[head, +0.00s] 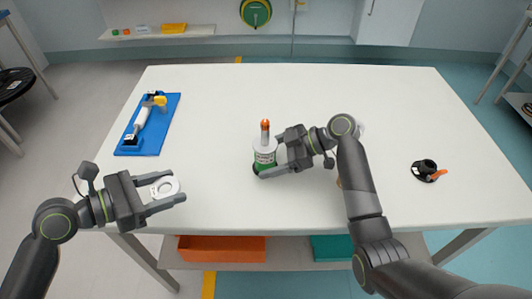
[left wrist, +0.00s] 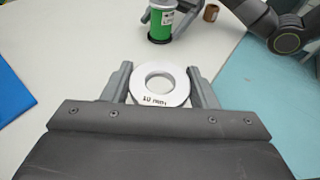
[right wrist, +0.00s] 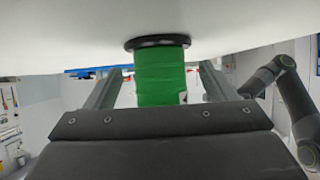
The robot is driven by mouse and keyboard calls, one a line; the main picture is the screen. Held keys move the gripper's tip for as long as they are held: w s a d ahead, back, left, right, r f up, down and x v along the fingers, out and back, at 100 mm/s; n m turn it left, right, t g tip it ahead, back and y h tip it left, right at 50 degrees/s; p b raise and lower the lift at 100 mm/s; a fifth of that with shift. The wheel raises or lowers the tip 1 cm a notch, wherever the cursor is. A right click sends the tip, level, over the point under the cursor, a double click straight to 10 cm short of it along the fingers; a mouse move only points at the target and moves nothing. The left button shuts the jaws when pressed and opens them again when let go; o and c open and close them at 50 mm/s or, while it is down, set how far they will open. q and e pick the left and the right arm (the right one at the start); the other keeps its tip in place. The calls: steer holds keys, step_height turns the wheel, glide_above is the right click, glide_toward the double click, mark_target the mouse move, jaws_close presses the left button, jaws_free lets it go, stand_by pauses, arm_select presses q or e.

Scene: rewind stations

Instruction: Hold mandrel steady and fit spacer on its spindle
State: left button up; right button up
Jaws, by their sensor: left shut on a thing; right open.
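The mandrel (head: 264,157) stands upright on the white table, with a green body, a white label and an orange-tipped spindle (head: 265,131). Its green body and black base also show in the left wrist view (left wrist: 160,22). My right gripper (head: 268,158) is open, its fingers on either side of the mandrel. In the right wrist view the green body (right wrist: 160,78) lies between the fingers with gaps. My left gripper (head: 178,186) is shut on the spacer (left wrist: 160,85), a flat white ring with printing, near the table's front left. The spacer is apart from the mandrel.
A blue mat (head: 151,138) with a white and yellow tool lies at the back left. A black item with an orange part (head: 428,171) sits at the right. A small brown roll (left wrist: 211,13) stands near my right arm. The table between spacer and mandrel is clear.

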steer(key=shift+a, duration=0.1)
steer(key=shift+c, duration=0.4)
steer(key=c, duration=0.9)
arm_select(q)
steer(key=shift+w, duration=0.1)
steer(key=w+d+r+m+g+h, duration=0.2)
steer(key=w+d+r, duration=0.3)
steer(key=w+d, duration=0.45)
steer(key=w+d+r+m+g, duration=0.1)
steer(key=d+r, duration=0.1)
steer(key=d, duration=0.1)
steer(key=w+d+r+m+g, duration=0.1)
steer(key=w+d+r, duration=0.1)
steer(key=d, duration=0.1)
steer(key=w+d+r+g, duration=0.1)
steer(key=d+r, duration=0.2)
steer(key=d, duration=0.1)
steer(key=shift+w+m+g, duration=0.2)
steer(key=shift+m+g, duration=0.1)
steer(key=shift+m, duration=0.1)
steer(key=shift+d+r+h, duration=0.2)
steer(key=shift+d+h, duration=0.1)
